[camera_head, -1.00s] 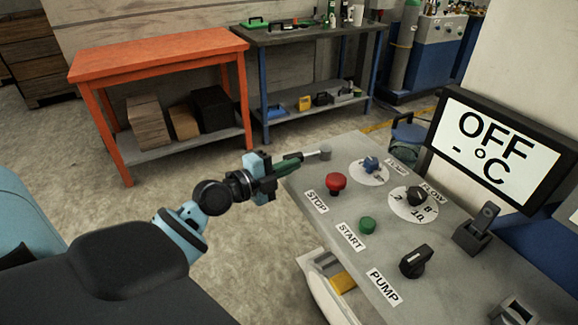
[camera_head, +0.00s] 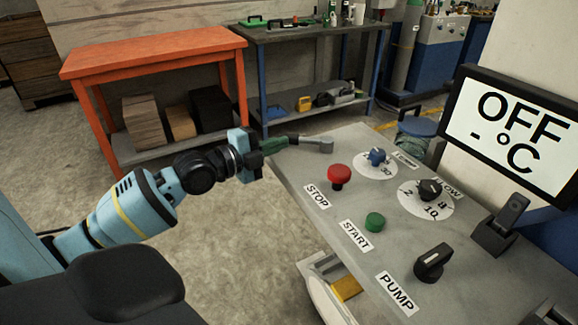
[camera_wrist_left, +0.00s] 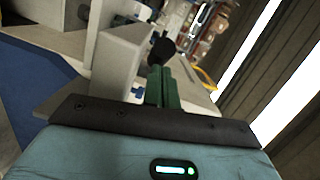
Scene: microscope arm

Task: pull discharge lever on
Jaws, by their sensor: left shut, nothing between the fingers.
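I cannot tell whether the fingers touch the knob. My right gripper is out of view.
A red stop button (camera_head: 339,174), blue knob (camera_head: 376,156), flow knob (camera_head: 430,188), green start button (camera_head: 375,222) and black pump switch (camera_head: 433,262) sit on the panel. The screen (camera_head: 510,135) reads OFF. An orange table (camera_head: 150,55) stands behind my arm.

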